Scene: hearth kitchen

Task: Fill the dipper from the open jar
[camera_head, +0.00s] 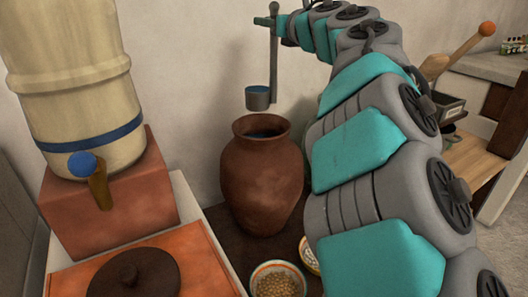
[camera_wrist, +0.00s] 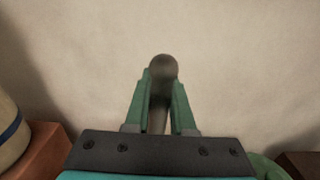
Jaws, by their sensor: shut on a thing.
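My gripper (camera_head: 271,20) is shut on the top of the long grey handle of the dipper (camera_head: 258,101). The dipper hangs upright, its handle vertical. Its small cup appears just above the jar mouth in the head view, and blue water shows inside the cup. The open jar (camera_head: 261,180) is brown clay, with blue water visible inside its mouth. In the wrist view, my green fingers (camera_wrist: 160,90) close on both sides of the dipper's handle (camera_wrist: 161,70); its cup is hidden there.
A cream dispenser (camera_head: 75,95) with a blue band and tap stands on a brick-coloured block (camera_head: 115,210) at the left. A dark round lid (camera_head: 135,275) lies on an orange surface. A bowl of grains (camera_head: 277,282) sits in front of the jar. The wall is close behind.

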